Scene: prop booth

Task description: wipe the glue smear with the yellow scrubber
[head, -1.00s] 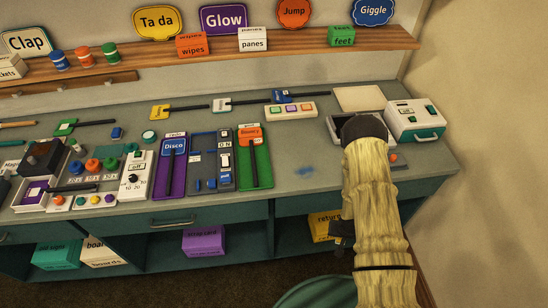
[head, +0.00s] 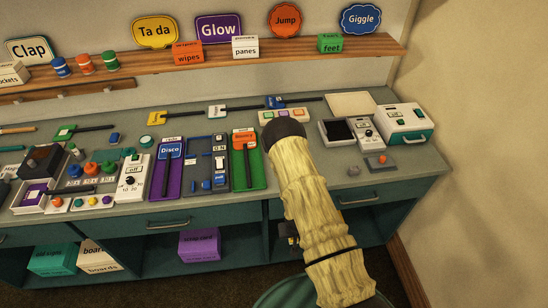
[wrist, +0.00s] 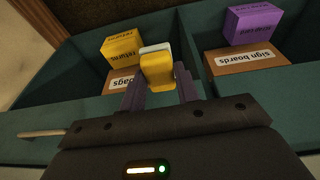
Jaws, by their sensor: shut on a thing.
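In the wrist view the yellow scrubber (wrist: 157,72), with a pale top layer, is held between the two fingers of my gripper (wrist: 158,84). My gripper is shut on it, in front of the open shelves under the counter, apart from any surface. In the head view my pale arm reaches across the front of the counter and hides most of my gripper and the scrubber. The blue glue smear is not visible now; my arm covers that part of the grey counter.
A green panel (head: 248,160) lies left of my arm. A grey lump (head: 353,170), a grey device with an orange button (head: 378,163) and a white-green case (head: 404,122) are to the right. Below are the yellow returns box (wrist: 120,46) and purple box (wrist: 252,24).

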